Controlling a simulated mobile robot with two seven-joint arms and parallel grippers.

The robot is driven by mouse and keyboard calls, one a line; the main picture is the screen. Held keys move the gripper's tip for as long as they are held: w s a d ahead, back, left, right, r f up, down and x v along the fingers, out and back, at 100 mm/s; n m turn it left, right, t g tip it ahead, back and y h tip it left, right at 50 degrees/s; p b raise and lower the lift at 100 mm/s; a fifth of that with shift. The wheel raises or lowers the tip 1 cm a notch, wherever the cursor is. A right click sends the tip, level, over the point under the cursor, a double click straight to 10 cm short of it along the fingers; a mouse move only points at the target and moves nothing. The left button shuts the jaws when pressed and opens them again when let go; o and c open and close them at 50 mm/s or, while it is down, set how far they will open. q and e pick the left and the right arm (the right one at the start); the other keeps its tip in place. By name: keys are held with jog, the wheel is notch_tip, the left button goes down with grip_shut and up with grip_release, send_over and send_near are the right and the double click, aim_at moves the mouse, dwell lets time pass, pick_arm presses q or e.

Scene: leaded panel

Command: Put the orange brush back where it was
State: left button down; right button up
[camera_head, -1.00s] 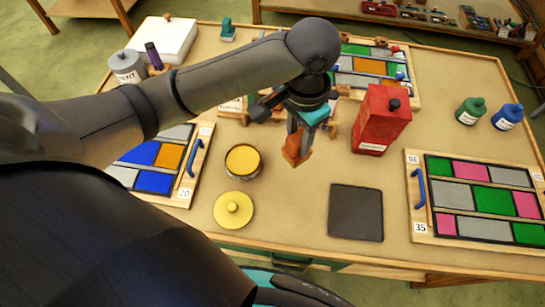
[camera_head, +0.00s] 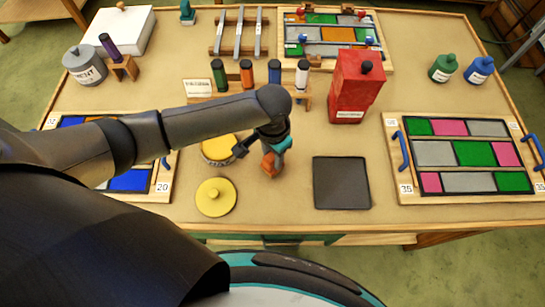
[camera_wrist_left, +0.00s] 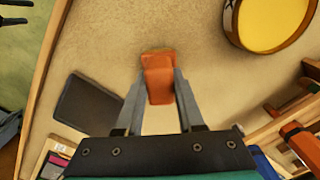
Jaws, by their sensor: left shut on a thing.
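My left gripper (camera_head: 277,150) is shut on the orange brush (camera_head: 270,164), a small blocky orange-brown piece. In the left wrist view the brush (camera_wrist_left: 158,82) sits between the two fingertips (camera_wrist_left: 160,92), with its wider end beyond them. It is over bare tabletop, right of the open yellow tin (camera_head: 219,151) and left of the dark square pad (camera_head: 341,183). I cannot tell whether the brush touches the table. My right gripper is not in view.
A rack (camera_head: 298,98) with several coloured, dark-topped cylinders stands behind the gripper. A red can (camera_head: 357,88) stands right of it. A yellow lid (camera_head: 215,197) lies in front of the tin. Panels with coloured panes lie left and right (camera_head: 462,155). Table between lid and pad is clear.

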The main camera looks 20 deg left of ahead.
pick_arm(q)
jog(key=shift+f, duration=0.5)
jog(key=c, duration=0.5)
grip_release()
jog(key=shift+f, duration=0.15)
notch_tip(320, 180, up, 12)
jog(key=shift+r+p, duration=0.2)
jog(key=shift+p, duration=0.8)
